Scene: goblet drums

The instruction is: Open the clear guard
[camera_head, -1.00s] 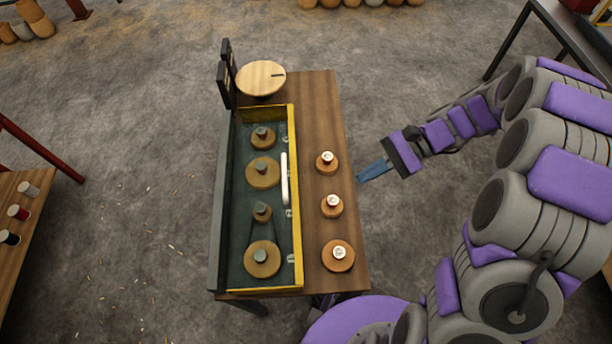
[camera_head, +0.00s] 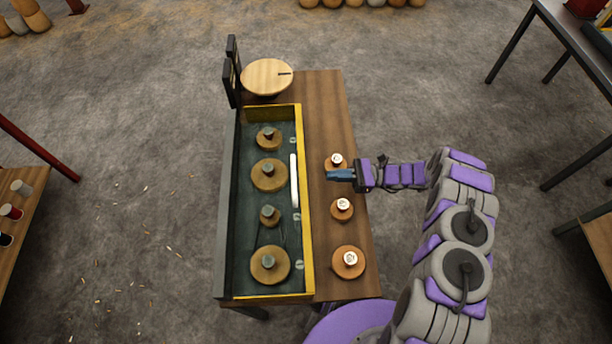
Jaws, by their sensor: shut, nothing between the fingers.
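The clear guard (camera_head: 241,205) is a see-through cover in a yellow frame over a dark green tray on the wooden table. A white bar handle (camera_head: 294,181) runs lengthwise near its right edge. The guard looks closed, and several wooden pulleys with grey hubs show through it. My gripper (camera_head: 330,175) has blue fingers that are shut and empty. It is over the table's right strip, to the right of the handle and apart from it, close to the upper wooden knob (camera_head: 336,159), which it partly covers.
Two more wooden knobs with white tops, the middle one (camera_head: 342,209) and the lower one (camera_head: 348,262), stand on the table's right strip. A round wooden disc (camera_head: 267,76) and a dark upright bracket (camera_head: 231,75) are at the far end. Open floor surrounds the table (camera_head: 325,110).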

